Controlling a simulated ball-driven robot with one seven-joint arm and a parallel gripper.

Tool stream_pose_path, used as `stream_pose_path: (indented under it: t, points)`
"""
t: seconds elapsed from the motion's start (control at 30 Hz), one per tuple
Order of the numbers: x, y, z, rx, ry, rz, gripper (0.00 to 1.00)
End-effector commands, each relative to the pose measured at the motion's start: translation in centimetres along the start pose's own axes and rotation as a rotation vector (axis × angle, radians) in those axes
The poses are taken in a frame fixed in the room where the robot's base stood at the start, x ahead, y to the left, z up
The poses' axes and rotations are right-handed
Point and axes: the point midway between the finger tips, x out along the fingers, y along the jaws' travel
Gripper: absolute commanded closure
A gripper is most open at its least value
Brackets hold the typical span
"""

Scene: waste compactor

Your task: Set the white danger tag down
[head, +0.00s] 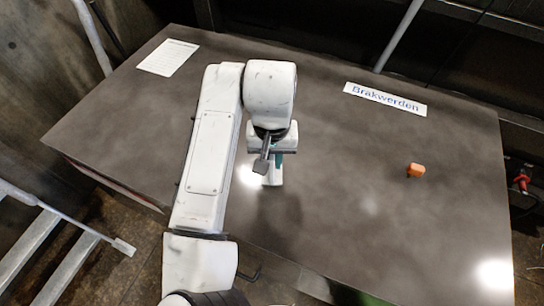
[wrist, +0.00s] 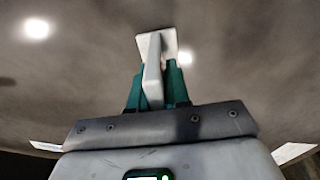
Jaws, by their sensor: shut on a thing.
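My gripper (wrist: 158,82) has teal fingers and is shut on the white danger tag (wrist: 153,75). In the wrist view the tag juts out past the fingertips, with a pale, squarish far end and a narrower part between the fingers. In the head view my gripper (head: 277,160) points down over the middle of the dark table (head: 330,200), and the tag (head: 272,179) shows as a small white piece at its tip. My wrist hides part of it. I cannot tell whether the tag touches the table top.
A printed white sheet (head: 168,57) lies at the back left. The table between gripper and block is clear.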

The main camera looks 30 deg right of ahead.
Motion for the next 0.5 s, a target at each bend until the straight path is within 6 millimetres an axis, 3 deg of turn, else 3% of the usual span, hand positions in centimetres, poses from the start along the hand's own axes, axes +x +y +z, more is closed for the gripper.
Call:
stream_pose_path:
  t: [0.5]
  points:
    - [1.25,0.03,-0.01,-0.001,0.001,0.0,1.0]
